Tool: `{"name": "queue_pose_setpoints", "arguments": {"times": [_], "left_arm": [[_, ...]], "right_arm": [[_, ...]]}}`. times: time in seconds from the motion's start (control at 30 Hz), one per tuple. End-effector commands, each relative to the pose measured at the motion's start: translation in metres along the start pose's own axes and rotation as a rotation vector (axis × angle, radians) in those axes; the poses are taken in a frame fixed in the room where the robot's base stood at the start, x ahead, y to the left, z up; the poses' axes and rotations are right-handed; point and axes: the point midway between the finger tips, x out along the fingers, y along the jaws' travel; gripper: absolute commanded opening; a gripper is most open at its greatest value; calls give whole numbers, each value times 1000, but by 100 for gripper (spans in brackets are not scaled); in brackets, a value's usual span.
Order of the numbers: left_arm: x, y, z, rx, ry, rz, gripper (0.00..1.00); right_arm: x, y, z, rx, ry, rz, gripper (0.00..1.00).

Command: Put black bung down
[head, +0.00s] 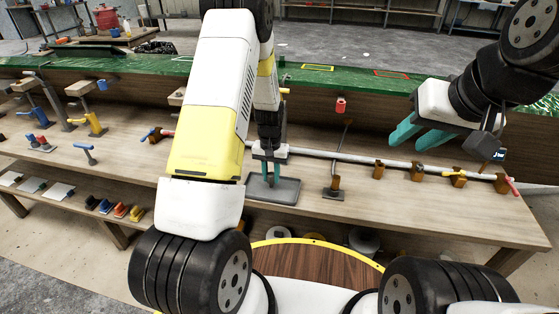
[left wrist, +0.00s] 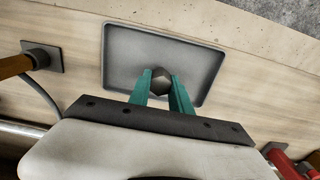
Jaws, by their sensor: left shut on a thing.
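My left gripper (head: 270,177) is over the grey tray (head: 289,190) on the bench. In the left wrist view its teal fingers (left wrist: 162,92) are shut on the black bung (left wrist: 160,77), a dark faceted piece. In the head view the bung is hidden or too small to make out. My right gripper (head: 420,138) is empty, its teal fingers apart, above the right part of the bench.
A long grey pipe (head: 350,158) with brown supports runs along the bench behind the tray. A small stand (head: 334,188) is just right of the tray. A red piece (head: 341,104) stands further back. Blue and yellow clamps (head: 95,123) are at left.

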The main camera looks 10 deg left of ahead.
Motion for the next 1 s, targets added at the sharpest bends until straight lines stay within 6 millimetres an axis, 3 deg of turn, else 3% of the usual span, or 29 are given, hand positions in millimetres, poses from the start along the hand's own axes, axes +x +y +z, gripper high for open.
{"name": "queue_pose_setpoints", "arguments": {"times": [0.4, 0.43, 0.53, 0.87, 1.0], "left_arm": [[10, 0, 0, -1, 1, 0, 0], [10, 0, 0, -1, 2, 0, 28], [10, 0, 0, -1, 2, 0, 46], [8, 0, 0, -1, 2, 0, 46], [-6, 0, -2, 0, 5, 0, 46]], "right_arm": [[0, 0, 0, 0, 0, 0, 36], [0, 0, 0, 0, 0, 0, 36], [0, 0, 0, 0, 0, 0, 36], [0, 0, 0, 0, 0, 0, 36], [0, 0, 0, 0, 0, 0, 36]]}}
